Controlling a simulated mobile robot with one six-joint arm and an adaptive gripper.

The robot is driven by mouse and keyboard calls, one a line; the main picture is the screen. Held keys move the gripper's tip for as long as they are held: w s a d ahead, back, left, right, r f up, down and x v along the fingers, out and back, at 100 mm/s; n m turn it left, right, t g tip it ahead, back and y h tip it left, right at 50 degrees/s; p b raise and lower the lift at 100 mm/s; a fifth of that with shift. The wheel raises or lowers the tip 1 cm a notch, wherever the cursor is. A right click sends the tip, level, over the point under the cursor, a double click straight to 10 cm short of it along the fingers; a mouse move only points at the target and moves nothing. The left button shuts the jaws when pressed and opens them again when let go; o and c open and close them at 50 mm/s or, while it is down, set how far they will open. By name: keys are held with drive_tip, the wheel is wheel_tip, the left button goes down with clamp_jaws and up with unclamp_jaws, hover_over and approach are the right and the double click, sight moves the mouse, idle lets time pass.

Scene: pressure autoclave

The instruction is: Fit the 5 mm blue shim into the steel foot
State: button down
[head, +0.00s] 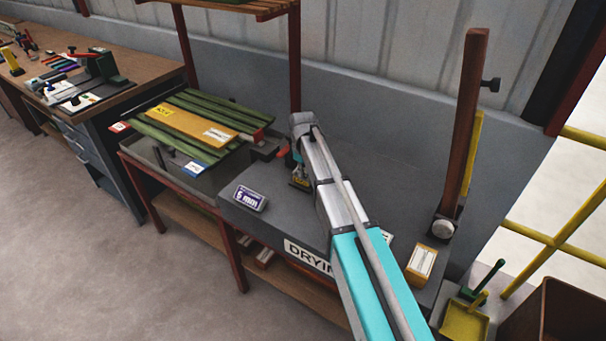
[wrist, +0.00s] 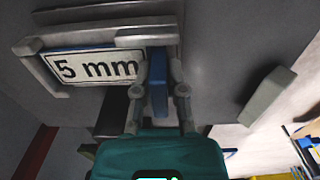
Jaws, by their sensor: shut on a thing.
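In the wrist view, my gripper (wrist: 159,75) is shut on a narrow blue piece, which I take to be the blue shim (wrist: 158,95). The shim stands on edge between the two grey fingers. A plate reading "5 mm" (wrist: 95,67) is just left of the fingers, in a pale grey frame with a strip of blue at its top. In the head view, my arm reaches over the dark grey bench top and mostly hides the gripper; the shim cannot be made out there. A metal foot-like base (head: 443,229) is under the upright wooden post at right; I cannot tell whether it is the steel foot.
A small "5 mm" sign (head: 250,198) stands on the grey bench top (head: 275,222). Green slats and a yellow board (head: 197,124) lie to the left. A yellow-and-white box (head: 421,262) is at right. A pale grey block (wrist: 266,96) shows in the wrist view.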

drive_tip(key=shift+f, duration=0.15)
drive_tip(key=c, duration=0.7)
unclamp_jaws()
drive_tip(key=shift+r, duration=0.25)
wheel_tip(320, 180, up, 12)
drive_tip(key=p, duration=1.2)
drive_tip(key=shift+s+f, duration=0.1)
drive_tip(key=s+d+m, duration=0.5)
drive_tip(key=s+d, duration=0.3)
drive_tip(key=s, duration=0.4)
drive_tip(key=s+d+m, duration=0.6)
drive_tip(key=s+d, duration=0.2)
drive_tip(key=s, duration=0.5)
drive_tip(key=shift+s+d, duration=0.15)
drive_tip(key=shift+s, duration=0.1)
